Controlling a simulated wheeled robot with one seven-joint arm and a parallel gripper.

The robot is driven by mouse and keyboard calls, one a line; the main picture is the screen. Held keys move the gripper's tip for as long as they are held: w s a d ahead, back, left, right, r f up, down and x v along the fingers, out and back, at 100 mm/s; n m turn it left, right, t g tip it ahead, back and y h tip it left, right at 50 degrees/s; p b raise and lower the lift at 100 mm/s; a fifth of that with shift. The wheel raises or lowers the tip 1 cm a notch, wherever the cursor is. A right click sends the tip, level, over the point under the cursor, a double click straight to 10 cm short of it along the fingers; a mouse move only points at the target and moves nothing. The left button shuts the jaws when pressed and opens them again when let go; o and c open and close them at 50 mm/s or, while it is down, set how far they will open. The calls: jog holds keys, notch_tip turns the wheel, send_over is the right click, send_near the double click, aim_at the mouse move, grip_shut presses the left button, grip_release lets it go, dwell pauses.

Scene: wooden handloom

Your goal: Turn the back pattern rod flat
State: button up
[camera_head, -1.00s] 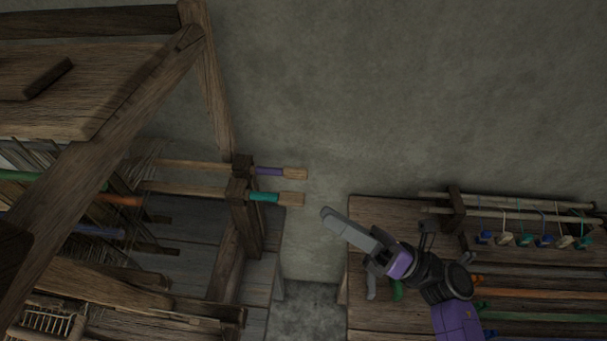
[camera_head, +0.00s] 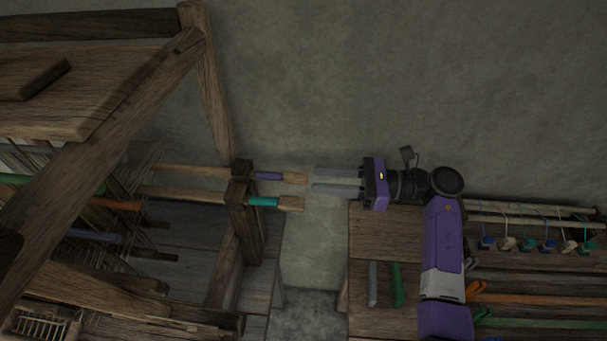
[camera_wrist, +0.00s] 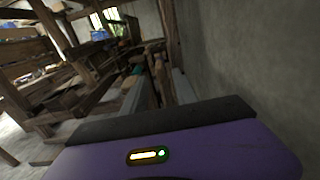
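Two wooden pattern rods stick out to the right of the loom through dark wooden holders. The upper one in the head view has a purple band (camera_head: 268,176) and a pale flat end (camera_head: 294,178); it lies nearer the wall, so I take it as the back pattern rod. The other has a teal band (camera_head: 263,202) and a similar end (camera_head: 290,203).
The loom frame (camera_head: 215,90) stands at the left. A wooden bench (camera_head: 375,240) at the right holds grey and green sticks (camera_head: 397,285), orange and green rods, and a rack with hanging coloured tags (camera_head: 530,244). The wall (camera_head: 400,80) runs close behind.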

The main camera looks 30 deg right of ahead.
aim_at(303, 184)
jog(key=p+x, duration=0.1)
jog(key=x, duration=0.4)
jog(key=shift+s, duration=0.1)
grip_shut()
